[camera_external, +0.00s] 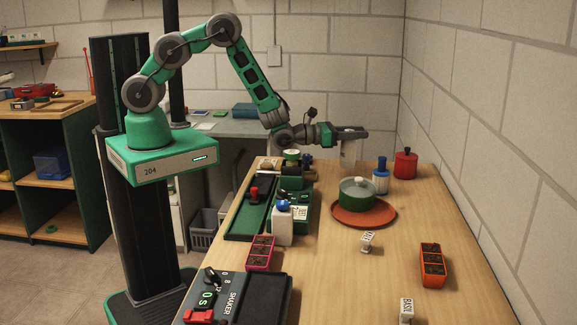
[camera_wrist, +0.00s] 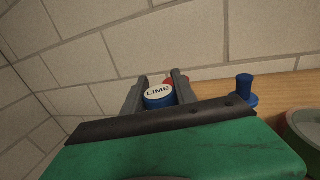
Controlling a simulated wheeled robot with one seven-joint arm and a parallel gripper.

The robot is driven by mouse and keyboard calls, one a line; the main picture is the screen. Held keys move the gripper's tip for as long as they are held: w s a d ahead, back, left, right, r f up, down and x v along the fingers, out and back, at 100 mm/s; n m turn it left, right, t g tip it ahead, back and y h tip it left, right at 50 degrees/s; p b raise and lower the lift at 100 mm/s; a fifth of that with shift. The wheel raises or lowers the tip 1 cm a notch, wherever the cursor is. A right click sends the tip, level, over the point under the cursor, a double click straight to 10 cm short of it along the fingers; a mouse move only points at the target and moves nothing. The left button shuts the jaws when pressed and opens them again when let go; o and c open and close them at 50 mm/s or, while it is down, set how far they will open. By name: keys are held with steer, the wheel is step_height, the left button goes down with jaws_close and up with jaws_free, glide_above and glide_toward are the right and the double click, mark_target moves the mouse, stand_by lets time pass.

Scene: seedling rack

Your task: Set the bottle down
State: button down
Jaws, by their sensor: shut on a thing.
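The bottle (camera_external: 348,154) is pale and upright, at the far end of the table in the external view. In the wrist view its blue cap with a white LIME label (camera_wrist: 158,94) sits between the two fingers. My gripper (camera_external: 357,135) reaches in level from the left and is shut on the bottle near its top; the fingers also show in the wrist view (camera_wrist: 160,90). The bottle's base is close to the tabletop (camera_external: 400,225), but I cannot tell whether it touches.
In front is a green lidded pot (camera_external: 354,200) on an orange saucer (camera_external: 340,218). A white blue-topped bottle (camera_external: 283,226) and seedling trays (camera_external: 432,266) stand nearer.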

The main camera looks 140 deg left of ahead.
steer(key=shift+f+b, duration=0.9)
steer(key=shift+f, duration=0.65)
steer(key=shift+f, duration=0.15)
steer(key=c, duration=1)
jaws_free()
steer(key=b+v, duration=0.6)
steer(key=v, duration=0.6)
